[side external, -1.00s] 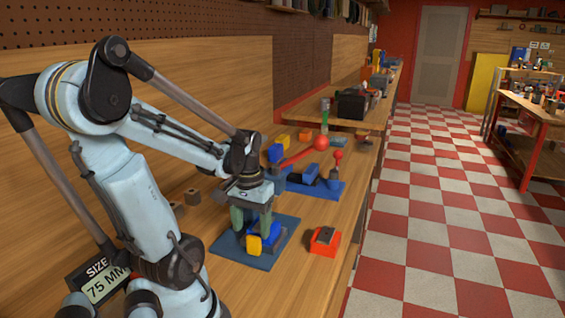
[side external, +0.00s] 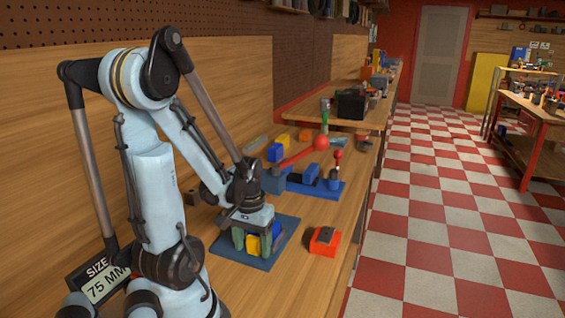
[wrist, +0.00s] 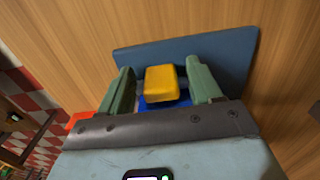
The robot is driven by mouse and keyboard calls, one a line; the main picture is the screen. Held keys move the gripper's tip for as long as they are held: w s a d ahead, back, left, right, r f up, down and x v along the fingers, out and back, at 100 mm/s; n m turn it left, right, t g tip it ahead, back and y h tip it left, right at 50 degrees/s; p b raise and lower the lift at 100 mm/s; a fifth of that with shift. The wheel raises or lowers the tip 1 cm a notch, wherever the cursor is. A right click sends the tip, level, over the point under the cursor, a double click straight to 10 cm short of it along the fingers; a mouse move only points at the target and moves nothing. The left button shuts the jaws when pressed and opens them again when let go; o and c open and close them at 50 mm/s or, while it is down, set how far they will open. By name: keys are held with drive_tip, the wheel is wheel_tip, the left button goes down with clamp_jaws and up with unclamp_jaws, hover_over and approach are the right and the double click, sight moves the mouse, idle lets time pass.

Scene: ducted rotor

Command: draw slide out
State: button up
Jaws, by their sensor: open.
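The slide appears to be the blue block with a yellow end on the blue base plate (side external: 266,263). Its yellow end (side external: 253,244) and a bit of its blue body (side external: 278,230) show in the side view. In the wrist view the yellow block (wrist: 161,85) sits between the green fingers of my gripper (wrist: 164,82), with a gap on each side. Blue (wrist: 158,104) shows beneath it. My gripper (side external: 252,246) is open, low over the plate, with its fingers either side of the yellow end. Most of the blue body is hidden.
A red-orange block with a dark top (side external: 325,240) lies right of the plate. Behind stands a blue fixture (side external: 318,186) with a red-knobbed lever (side external: 321,143). A "SIZE 75 MM" sign (side external: 104,281) stands at the left front.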

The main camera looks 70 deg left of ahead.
drive_tip(key=shift+c, duration=0.3)
clamp_jaws()
drive_tip(key=shift+s+d, duration=1.35)
drive_tip(key=shift+o, duration=0.3)
unclamp_jaws()
drive_tip(key=shift+r, duration=0.1)
wheel_tip(320, 180, up, 12)
